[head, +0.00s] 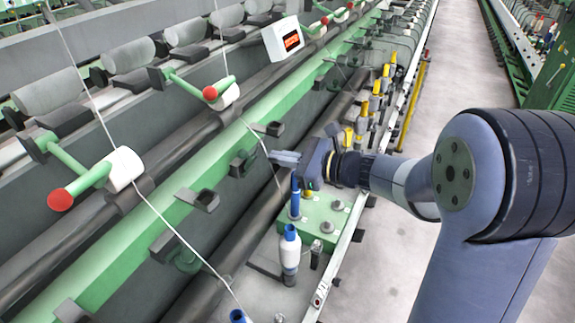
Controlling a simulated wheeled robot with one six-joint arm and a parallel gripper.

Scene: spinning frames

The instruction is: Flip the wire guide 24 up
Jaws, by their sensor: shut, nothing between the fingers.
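My gripper (284,158) is in the middle of the head view, with its grey fingers together and nothing between them. It points left toward the green rail (145,231). Several dark wire guides stick out from this rail. One guide (243,164) is just left of my fingertips, with a small gap in the picture. Another guide (270,129) is a little farther up the rail. A nearer guide (198,200) lies out flat, with another guide (172,246) below it. I cannot read a number on any guide, so I cannot tell which is 24.
White thread runs down past the guides from rollers with red-tipped green handles (82,186). A white bobbin (290,252) and a blue spindle (295,200) stand below my gripper. A display box (283,39) sits higher up. The grey aisle floor (455,70) is clear on the right.

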